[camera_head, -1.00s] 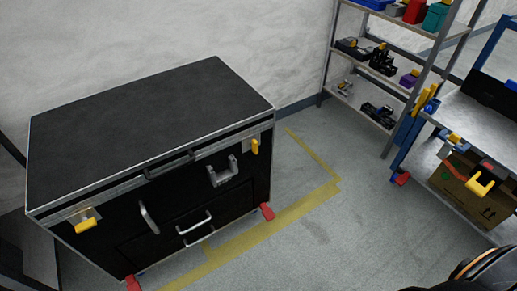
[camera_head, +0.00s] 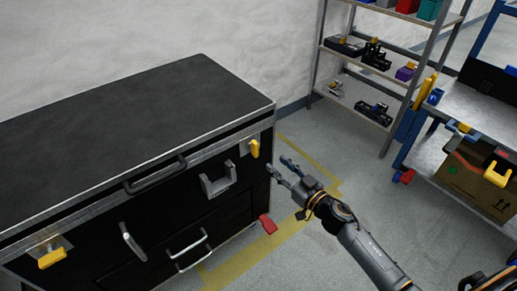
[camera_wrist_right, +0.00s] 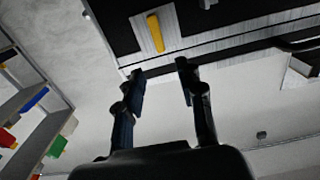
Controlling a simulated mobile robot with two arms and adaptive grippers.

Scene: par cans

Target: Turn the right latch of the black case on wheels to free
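The black case on wheels (camera_head: 110,120) stands at the left in the head view, with a metal-edged lid. Its right latch (camera_head: 254,148) is a yellow handle on a metal plate, pointing roughly up and down; it also shows in the right wrist view (camera_wrist_right: 156,33). Its left latch (camera_head: 52,258) is yellow and lies more sideways. My right gripper (camera_head: 280,167) is open and empty, a little to the right of and below the right latch, apart from it. In the right wrist view the two fingers (camera_wrist_right: 158,78) are spread, with the latch beyond them. My left gripper is not in view.
A shelf rack (camera_head: 385,70) with boxes and parts stands at the back right. A workbench (camera_head: 470,115) with a cardboard box (camera_head: 475,190) below it is at the right. Red caster parts (camera_head: 268,223) stick out at the case's foot.

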